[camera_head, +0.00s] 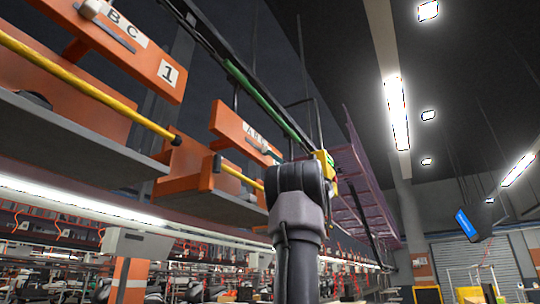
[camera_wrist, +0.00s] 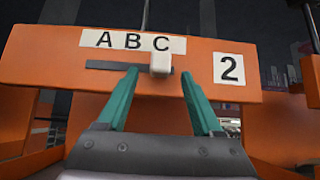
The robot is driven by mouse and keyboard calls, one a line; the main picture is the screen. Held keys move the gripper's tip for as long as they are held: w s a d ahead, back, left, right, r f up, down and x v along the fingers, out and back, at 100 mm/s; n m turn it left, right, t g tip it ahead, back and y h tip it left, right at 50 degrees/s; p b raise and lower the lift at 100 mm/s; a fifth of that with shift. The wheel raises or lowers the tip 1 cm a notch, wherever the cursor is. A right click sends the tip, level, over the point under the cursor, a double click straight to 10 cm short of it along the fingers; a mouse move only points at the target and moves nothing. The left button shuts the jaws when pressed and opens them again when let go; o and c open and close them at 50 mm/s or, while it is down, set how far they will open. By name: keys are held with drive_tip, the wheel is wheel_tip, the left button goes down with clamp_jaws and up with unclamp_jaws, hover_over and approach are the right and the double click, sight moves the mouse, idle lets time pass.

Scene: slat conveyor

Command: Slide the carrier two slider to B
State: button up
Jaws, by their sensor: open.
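Carrier two is an orange panel (camera_wrist: 40,55) with a white A B C label (camera_wrist: 112,40), a "2" plate (camera_wrist: 229,69) and a dark horizontal slot (camera_wrist: 108,66). Its pale slider knob (camera_wrist: 160,62) stands under the C, at the right end of the slot. My gripper (camera_wrist: 160,73) is open, with its green fingers pointing at the panel and one to each side of the knob in the picture. I cannot tell how deep the tips reach around it. In the head view the same panel (camera_head: 232,123) is partly hidden behind my arm.
Carrier one, an orange panel (camera_head: 122,55) marked 1, hangs nearer at the upper left. Yellow rails (camera_head: 75,82) and grey shelves (camera_head: 60,135) run below the panels. A green-edged overhead rail (camera_head: 255,95) runs above carrier two. Open space lies to the right.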

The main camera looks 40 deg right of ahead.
drive_tip(key=x, duration=0.3)
drive_tip(key=shift+w+r, duration=0.1)
drive_tip(key=shift+r, duration=0.05)
clamp_jaws()
idle(1.4)
